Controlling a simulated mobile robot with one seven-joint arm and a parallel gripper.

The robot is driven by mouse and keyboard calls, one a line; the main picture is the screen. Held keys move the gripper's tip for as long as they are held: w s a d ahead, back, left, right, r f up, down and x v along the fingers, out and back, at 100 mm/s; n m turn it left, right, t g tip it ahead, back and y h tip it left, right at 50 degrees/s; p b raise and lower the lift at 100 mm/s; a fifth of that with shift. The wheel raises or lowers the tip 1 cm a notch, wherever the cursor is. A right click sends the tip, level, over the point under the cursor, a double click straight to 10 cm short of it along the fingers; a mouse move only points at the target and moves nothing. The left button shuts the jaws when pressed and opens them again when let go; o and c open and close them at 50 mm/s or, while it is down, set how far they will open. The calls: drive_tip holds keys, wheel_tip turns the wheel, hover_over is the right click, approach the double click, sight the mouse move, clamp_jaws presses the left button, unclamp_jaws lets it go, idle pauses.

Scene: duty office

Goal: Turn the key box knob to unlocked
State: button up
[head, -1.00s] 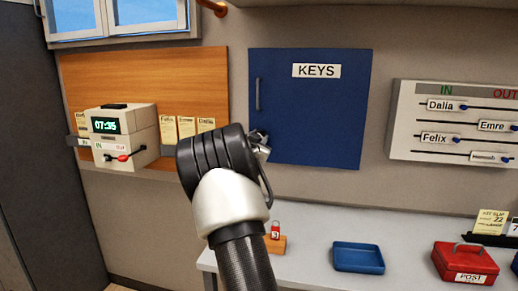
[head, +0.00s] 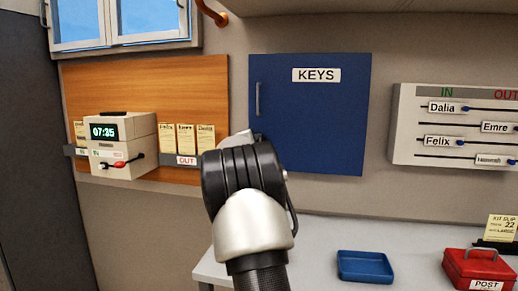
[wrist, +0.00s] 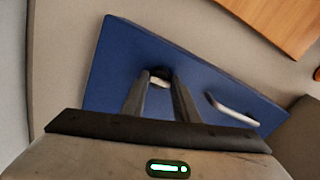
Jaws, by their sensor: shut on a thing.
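The blue key box (head: 325,120) hangs on the wall with a white KEYS label (head: 316,75) and a grey handle (head: 258,98) near its left edge. In the head view my arm hides the knob and my fingers. In the wrist view the box door (wrist: 120,75) fills the middle, with the handle (wrist: 232,110) to the right of my fingers. My gripper (wrist: 159,84) is shut on the small metallic knob (wrist: 160,77), whose top shows between the fingertips. Which way the knob points cannot be told.
A time clock (head: 123,145) and card slips stand on the wooden board (head: 150,90) at left. An in/out board (head: 455,128) hangs at right. Below are a table (head: 320,240), a blue tray (head: 364,266) and a red POST box (head: 478,268).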

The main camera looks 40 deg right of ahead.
drive_tip(key=shift+m, duration=0.6)
drive_tip(key=o, duration=1)
drive_tip(key=shift+o, duration=0.2)
drive_tip(key=shift+b, duration=0.3)
drive_tip(key=v, duration=1.7)
drive_tip(key=shift+s+b, duration=0.2)
drive_tip(key=shift+b, duration=0.15)
drive_tip(key=shift+a, duration=0.1)
